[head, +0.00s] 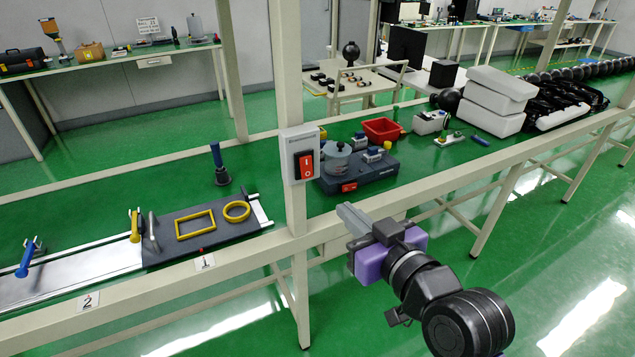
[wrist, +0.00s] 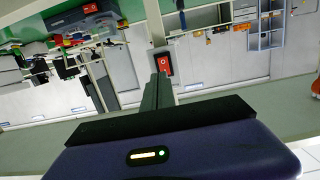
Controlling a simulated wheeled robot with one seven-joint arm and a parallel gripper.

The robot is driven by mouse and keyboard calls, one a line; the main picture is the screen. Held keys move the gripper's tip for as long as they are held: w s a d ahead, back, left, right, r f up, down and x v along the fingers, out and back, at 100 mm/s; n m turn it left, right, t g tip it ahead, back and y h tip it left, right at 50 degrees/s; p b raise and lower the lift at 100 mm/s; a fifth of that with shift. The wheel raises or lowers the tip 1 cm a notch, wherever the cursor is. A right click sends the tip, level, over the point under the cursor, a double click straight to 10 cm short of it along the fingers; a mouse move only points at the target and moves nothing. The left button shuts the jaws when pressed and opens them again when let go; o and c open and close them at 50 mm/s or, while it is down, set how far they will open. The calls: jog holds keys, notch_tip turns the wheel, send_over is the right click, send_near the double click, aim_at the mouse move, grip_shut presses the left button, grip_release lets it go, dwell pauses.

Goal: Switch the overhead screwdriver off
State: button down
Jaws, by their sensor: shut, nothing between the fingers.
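A grey switch box (head: 299,155) with a red rocker switch (head: 304,165) is fixed to the pale upright post. White marks show on the rocker; I cannot tell which side is pressed in. The rocker also shows in the wrist view (wrist: 164,67), just beyond the fingertips. A blue and black tool (head: 218,165), which looks like the screwdriver, stands upright over the green bench left of the post. My gripper (head: 345,211) is shut and empty, to the right of and below the switch box in the head view. Its fingers point toward the post, apart from the switch.
The pale post (head: 289,60) rises from the bench's front rail. A dark plate (head: 200,240) with yellow frames lies left of it. A dark grey unit (head: 360,175) with a red switch and a red bin (head: 382,130) sit behind. The space before the post looks free.

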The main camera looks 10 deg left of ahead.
aim_at(306, 167)
jog(key=p+x, duration=0.1)
jog(key=x, duration=1.1)
jog(key=shift+w+a+p, duration=0.25)
jog(key=shift+w+p, duration=0.05)
jog(key=shift+p, duration=0.05)
jog(key=shift+w+a+f+t+b, duration=0.1)
jog(key=shift+w+f+t+b, duration=0.15)
jog(key=shift+b, duration=0.85)
jog(key=shift+s, duration=0.15)
